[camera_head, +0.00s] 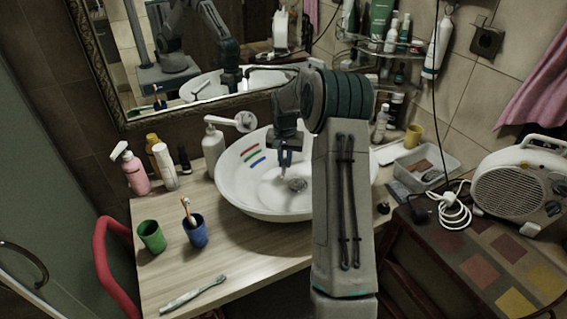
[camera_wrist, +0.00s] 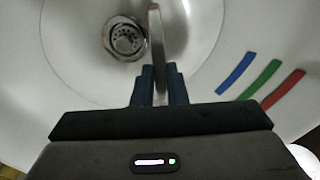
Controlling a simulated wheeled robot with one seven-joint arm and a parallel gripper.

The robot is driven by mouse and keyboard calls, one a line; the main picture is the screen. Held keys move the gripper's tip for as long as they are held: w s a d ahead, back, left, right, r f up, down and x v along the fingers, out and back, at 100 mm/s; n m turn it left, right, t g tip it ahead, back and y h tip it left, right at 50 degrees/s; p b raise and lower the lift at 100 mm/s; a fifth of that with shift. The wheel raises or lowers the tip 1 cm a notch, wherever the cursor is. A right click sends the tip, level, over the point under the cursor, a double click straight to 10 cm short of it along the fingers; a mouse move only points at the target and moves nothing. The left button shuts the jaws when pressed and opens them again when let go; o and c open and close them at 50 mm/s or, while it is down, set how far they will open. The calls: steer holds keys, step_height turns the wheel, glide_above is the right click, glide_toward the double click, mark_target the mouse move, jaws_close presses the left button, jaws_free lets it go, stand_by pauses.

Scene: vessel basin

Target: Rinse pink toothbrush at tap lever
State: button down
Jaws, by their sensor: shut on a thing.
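My gripper (camera_head: 285,165) is low over the white basin (camera_head: 240,205), pointing down into it. In the wrist view my gripper (camera_wrist: 158,85) is shut on a thin, pale stick-like thing, seen nearly edge-on, probably the pink toothbrush (camera_wrist: 156,40); its colour is hard to tell. It extends past the fingertips beside the metal drain (camera_wrist: 125,38). A white spout-like part with a round end (camera_head: 245,121) is at the basin's back left rim; I cannot tell whether it is the tap lever. My arm hides the basin's right part.
Blue, green and red strips (camera_head: 252,155) mark the basin wall. A blue cup (camera_head: 196,232) with a toothbrush and a green cup (camera_head: 151,236) stand at left. Another toothbrush (camera_head: 193,294) lies in front. Bottles (camera_head: 134,170) line the back left; a fan heater (camera_head: 520,185) stands right.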

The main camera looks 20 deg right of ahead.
steer(key=shift+s+d, duration=0.15)
steer(key=shift+d, duration=0.15)
steer(key=shift+a, duration=0.1)
steer(key=shift+w+a, duration=0.25)
steer(key=shift+a, duration=0.2)
steer(key=shift+d, duration=0.15)
steer(key=shift+s+d, duration=0.25)
steer(key=shift+d, duration=0.15)
steer(key=shift+a, duration=0.1)
steer(key=shift+w+a, duration=0.25)
steer(key=shift+a, duration=0.2)
stand_by(0.3)
